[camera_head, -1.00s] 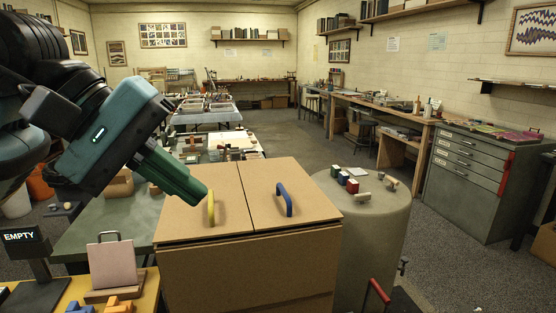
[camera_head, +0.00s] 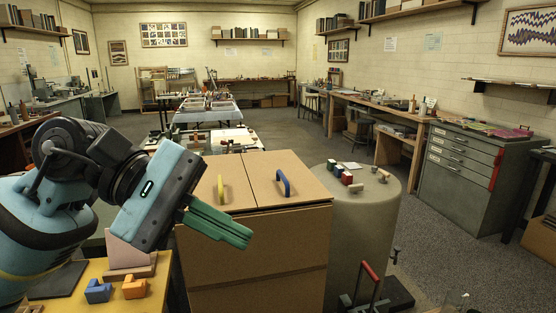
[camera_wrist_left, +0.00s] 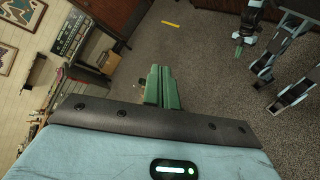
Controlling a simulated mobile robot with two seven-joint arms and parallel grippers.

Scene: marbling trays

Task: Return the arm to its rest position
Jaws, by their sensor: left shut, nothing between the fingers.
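My left gripper (camera_head: 248,237) comes in from the left in the head view. Its green fingers are together and empty, pointing down to the right in front of the cardboard-brown box. In the left wrist view the same fingers (camera_wrist_left: 162,72) are closed side by side, with floor beyond them. A small green-tipped part of my other arm, seemingly the right gripper (camera_wrist_left: 242,44), shows far off at the upper right of that view. It is too small to tell its jaw state.
The brown box (camera_head: 300,258) has two lids, with a yellow handle (camera_head: 221,188) and a blue handle (camera_head: 283,182). A grey drum (camera_head: 360,235) stands to its right. A yellow table (camera_head: 120,302) with orange and blue blocks is at lower left. Open floor lies right of the drum.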

